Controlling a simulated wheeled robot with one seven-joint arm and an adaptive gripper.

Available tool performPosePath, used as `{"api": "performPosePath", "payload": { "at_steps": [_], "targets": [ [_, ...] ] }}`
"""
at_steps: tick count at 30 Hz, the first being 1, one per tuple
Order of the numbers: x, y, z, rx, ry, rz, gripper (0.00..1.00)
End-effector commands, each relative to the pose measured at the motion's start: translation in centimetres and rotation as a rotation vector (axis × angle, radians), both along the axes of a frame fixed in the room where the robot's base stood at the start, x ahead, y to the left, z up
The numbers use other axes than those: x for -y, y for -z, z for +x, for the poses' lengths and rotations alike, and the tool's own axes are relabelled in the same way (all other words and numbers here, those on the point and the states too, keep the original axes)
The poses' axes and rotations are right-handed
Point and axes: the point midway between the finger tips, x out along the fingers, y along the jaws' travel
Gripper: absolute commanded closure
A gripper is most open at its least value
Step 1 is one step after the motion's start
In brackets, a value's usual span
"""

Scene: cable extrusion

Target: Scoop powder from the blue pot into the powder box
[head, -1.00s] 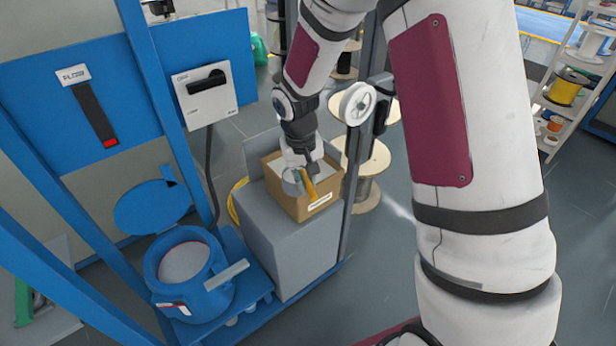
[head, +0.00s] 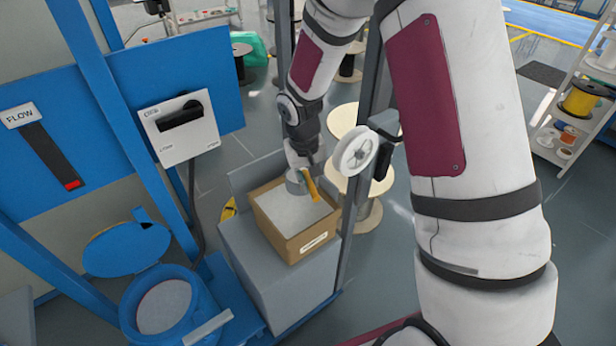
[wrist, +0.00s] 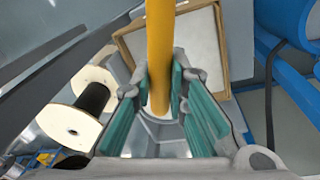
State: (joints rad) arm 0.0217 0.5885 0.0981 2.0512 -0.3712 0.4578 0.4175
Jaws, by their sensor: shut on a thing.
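The powder box (head: 318,232) is an open brown carton with a white label and pale powder inside. It stands on a grey block, and its rim also shows in the wrist view (wrist: 224,62). My gripper (head: 304,172) is over the box's far right part, shut on the yellow handle (wrist: 160,50) of a scoop. The scoop's grey cup (head: 295,185) hangs by the far rim; its contents are hidden. The blue pot (head: 205,300) stands open at lower left with pale powder inside, its blue lid (head: 125,250) swung back.
A blue frame with a FLOW panel (head: 45,150) and a grey switch box (head: 180,128) stands at left. A grey post (head: 352,220) with a white reel (head: 355,152) rises right of the box. Cable spools (head: 360,195) stand behind.

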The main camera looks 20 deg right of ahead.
Motion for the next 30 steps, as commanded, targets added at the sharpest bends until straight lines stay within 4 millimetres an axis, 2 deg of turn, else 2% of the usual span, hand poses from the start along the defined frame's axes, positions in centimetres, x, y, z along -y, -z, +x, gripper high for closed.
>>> {"api": "performPosePath", "payload": {
  "at_steps": [7,20,30],
  "targets": [
    [-0.1,2.2,0.1,-0.001,-0.002,-0.003,1.00],
    [-1.9,2.0,0.2,-0.006,-0.008,-0.224,1.00],
    [-3.7,2.4,0.3,-0.018,-0.007,-0.485,1.00]
  ]
}}
